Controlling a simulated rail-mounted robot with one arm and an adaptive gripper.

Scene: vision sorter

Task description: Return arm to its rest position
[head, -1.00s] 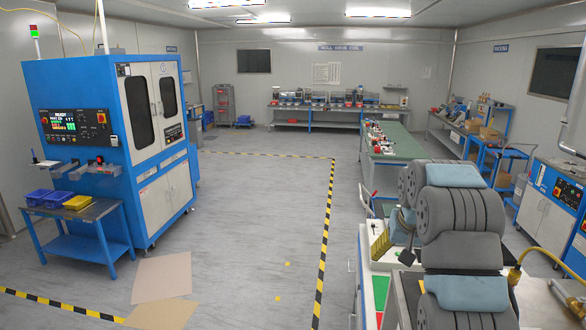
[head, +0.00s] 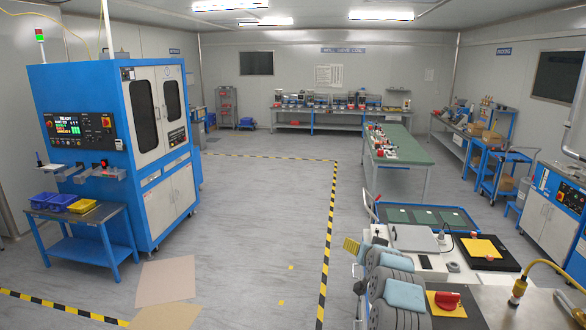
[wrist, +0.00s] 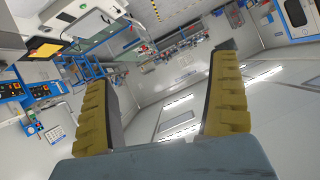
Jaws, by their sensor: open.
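My gripper (wrist: 160,75) shows in the wrist view with its two yellow ribbed fingers wide apart. Nothing is between them; the wrist view past them looks across the room at a tilt. In the head view my arm is folded low at the bottom right, its grey joints and blue covers in front of the bench. A yellow ribbed finger pad of my gripper shows there at its left; the rest of the gripper is mostly hidden.
Beside my arm are a bench with a green-topped tray (head: 425,216), a black pad with a yellow square (head: 483,248), and a red knob (head: 447,300) on yellow. A blue machine (head: 115,150) and side table (head: 80,216) stand left.

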